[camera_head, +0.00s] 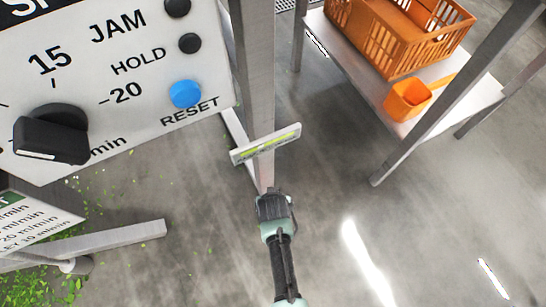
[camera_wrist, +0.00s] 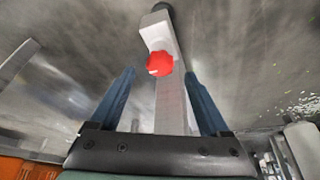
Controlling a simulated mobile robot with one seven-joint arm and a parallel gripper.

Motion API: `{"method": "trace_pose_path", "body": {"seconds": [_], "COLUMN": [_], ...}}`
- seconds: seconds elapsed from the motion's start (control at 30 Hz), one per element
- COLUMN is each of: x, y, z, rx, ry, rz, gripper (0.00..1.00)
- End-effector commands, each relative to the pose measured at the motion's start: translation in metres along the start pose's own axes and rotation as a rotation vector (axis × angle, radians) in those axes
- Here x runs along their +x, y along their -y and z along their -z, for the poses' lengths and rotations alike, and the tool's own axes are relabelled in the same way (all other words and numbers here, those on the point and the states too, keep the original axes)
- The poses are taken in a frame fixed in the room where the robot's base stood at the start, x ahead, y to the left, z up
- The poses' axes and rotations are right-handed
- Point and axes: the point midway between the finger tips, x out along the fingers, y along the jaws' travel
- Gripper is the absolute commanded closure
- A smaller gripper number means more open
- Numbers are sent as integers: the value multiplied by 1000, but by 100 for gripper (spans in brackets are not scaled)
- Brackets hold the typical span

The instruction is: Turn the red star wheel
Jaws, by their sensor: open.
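The red star wheel (camera_wrist: 159,64) shows in the wrist view, on a pale grey bracket at the end of a grey beam. My gripper (camera_wrist: 160,76) is open, with one blue finger on each side of the picture and the wheel between them in the view, near the fingertips. I cannot tell how far ahead of the fingertips the wheel is; nothing is gripped. In the head view my gripper (camera_head: 270,195) is at the foot of a grey post, just below a flat bracket with a yellow-green strip (camera_head: 266,144). The wheel is not visible in the head view.
A control panel (camera_head: 140,70) with a black knob (camera_head: 52,135) and a blue reset button (camera_head: 185,94) fills the upper left. A vertical grey post (camera_head: 255,70) stands beside it. Open floor lies lower right.

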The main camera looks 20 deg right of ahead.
Motion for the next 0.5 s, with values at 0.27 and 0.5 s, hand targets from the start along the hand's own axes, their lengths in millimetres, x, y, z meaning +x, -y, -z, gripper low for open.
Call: {"method": "trace_pose_path", "body": {"seconds": [0.27, 0.5], "x": [-63, -91], "y": [1, 0], "z": [2, 1], "rx": [-2, -1], "ry": [0, -1], "rz": [1, 0], "gripper": [20, 20]}}
